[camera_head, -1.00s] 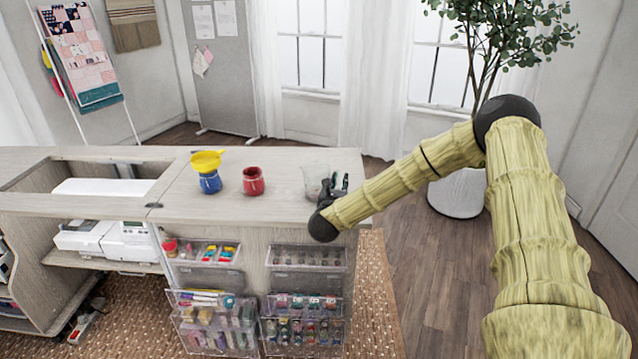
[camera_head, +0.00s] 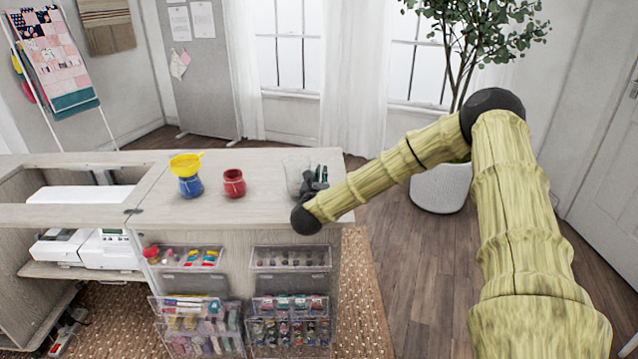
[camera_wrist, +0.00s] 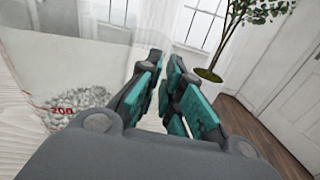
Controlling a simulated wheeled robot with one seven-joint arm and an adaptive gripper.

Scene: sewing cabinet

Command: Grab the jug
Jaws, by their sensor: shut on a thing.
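The jug (camera_head: 296,172) is clear, at the right end of the cabinet top in the head view. In the wrist view the jug (camera_wrist: 62,82) fills the left side, with a red "200" mark and small whitish pieces inside. My gripper (camera_head: 320,176) is at the jug's right side. In the wrist view my gripper (camera_wrist: 167,78) has its teal-padded fingers close together, shut on the jug at its side. The held part is hard to make out between the fingers. I cannot tell whether the jug's base touches the top.
A red cup (camera_head: 234,184) and a blue cup (camera_head: 190,186) with a yellow funnel (camera_head: 186,164) stand left of the jug on the cabinet top (camera_head: 262,206). Clear bins (camera_head: 290,258) hang on the front. A potted plant (camera_head: 440,188) stands behind, at the right.

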